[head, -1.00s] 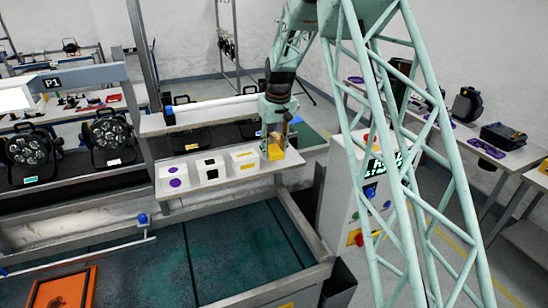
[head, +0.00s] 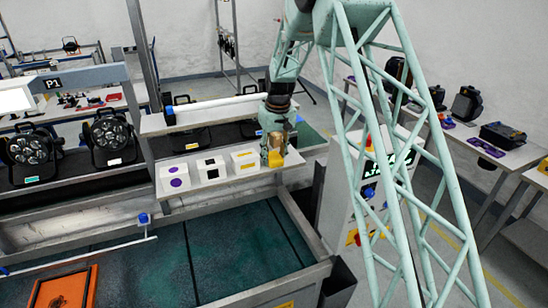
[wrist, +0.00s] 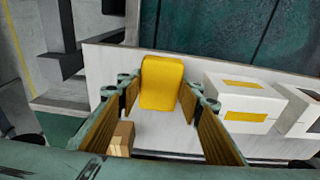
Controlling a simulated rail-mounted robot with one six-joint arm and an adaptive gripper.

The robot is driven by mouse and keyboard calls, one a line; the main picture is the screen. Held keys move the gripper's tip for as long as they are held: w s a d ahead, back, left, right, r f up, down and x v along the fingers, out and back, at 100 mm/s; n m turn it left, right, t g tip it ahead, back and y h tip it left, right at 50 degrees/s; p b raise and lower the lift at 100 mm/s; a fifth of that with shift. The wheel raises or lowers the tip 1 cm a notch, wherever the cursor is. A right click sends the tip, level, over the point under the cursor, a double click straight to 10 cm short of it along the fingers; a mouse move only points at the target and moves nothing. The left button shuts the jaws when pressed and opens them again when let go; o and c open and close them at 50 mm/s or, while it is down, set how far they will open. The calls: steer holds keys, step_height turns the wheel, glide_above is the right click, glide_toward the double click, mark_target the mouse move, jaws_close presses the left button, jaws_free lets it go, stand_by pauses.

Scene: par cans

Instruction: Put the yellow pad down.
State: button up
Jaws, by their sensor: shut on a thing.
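The yellow pad (head: 275,160) is at the right end of the white shelf, low over its top or on it; I cannot tell whether it touches. It also shows in the wrist view (wrist: 162,82), between the two fingertips. My gripper (head: 274,150) points down and is shut on the pad; in the wrist view its fingers (wrist: 160,100) stand on either side of it. The white box with yellow marks (head: 244,161) stands just left of the pad, with a small gap. It is right of the pad in the wrist view (wrist: 245,100).
A white box with a black square (head: 211,169) and one with purple dots (head: 174,178) stand farther left on the shelf. A small tan block (wrist: 121,138) lies beside the left finger in the wrist view. A dark teal bin (head: 240,245) is below the shelf's front edge.

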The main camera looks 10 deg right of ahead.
mark_target(276, 159)
steer(key=shift+f, duration=0.1)
steer(key=o, duration=0.5)
steer(key=shift+o, duration=0.2)
steer(key=shift+r, duration=0.2)
step_height(276, 159, up, 12)
steer(key=s+b, duration=0.1)
steer(key=shift+s+d, duration=0.15)
steer(key=shift+s, duration=0.2)
steer(key=shift+f, duration=0.15)
stand_by(0.8)
